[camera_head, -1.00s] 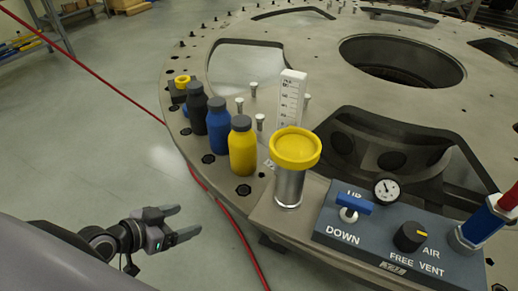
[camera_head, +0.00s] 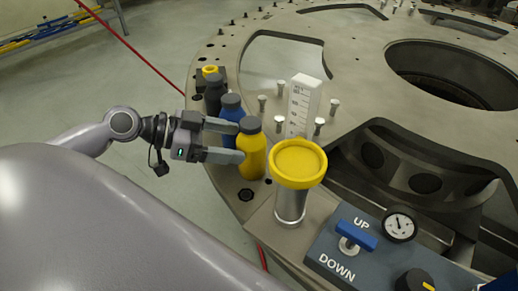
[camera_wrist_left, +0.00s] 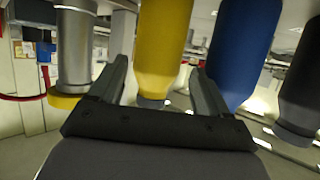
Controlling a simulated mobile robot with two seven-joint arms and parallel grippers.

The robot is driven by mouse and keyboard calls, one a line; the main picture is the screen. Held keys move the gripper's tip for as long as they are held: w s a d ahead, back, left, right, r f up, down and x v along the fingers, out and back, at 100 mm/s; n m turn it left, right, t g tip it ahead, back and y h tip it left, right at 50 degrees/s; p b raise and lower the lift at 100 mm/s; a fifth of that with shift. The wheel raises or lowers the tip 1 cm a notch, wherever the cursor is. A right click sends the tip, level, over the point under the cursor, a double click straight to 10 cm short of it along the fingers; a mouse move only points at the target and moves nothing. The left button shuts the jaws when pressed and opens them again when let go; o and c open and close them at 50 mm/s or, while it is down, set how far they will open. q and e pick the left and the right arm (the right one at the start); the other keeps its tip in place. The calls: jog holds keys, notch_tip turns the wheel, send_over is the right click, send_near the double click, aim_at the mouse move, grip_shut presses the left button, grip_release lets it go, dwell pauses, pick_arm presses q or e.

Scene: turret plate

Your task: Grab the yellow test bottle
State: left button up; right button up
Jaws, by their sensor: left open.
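The yellow test bottle (camera_head: 254,158), with a dark grey cap, stands upright on the turret plate in the head view. A blue bottle (camera_head: 232,106) and a black bottle (camera_head: 213,92) stand in a row behind it. My left gripper (camera_head: 239,142) is open at the yellow bottle's left side, one finger crossing in front of the blue bottle. In the left wrist view, which looks upside down, the yellow bottle (camera_wrist_left: 162,45) shows between the two spread fingers (camera_wrist_left: 160,85), with the blue bottle (camera_wrist_left: 240,45) to the right. I cannot tell whether a finger touches the bottle. My right gripper is out of view.
A metal cylinder with a yellow lid (camera_head: 298,165) stands close to the right of the yellow bottle. A white graduated block (camera_head: 303,105) stands behind. A control panel (camera_head: 360,255) with an UP/DOWN lever lies in front. The plate has large openings.

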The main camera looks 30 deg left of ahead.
aim_at(260, 144)
pick_arm(q)
jog(key=shift+w+d+f, duration=0.3)
jog(key=shift+w+d, duration=0.15)
jog(key=shift+w, duration=0.05)
jog(key=shift+w+d+f+p, duration=0.15)
jog(key=shift+w+d+p, duration=0.45)
jog(key=shift+w+d, duration=0.5)
jog(key=shift+x, duration=1.2)
jog(key=shift+s+f, duration=0.1)
jog(key=shift+s, duration=0.1)
jog(key=c, duration=1.1)
jog(key=shift+c, duration=0.2)
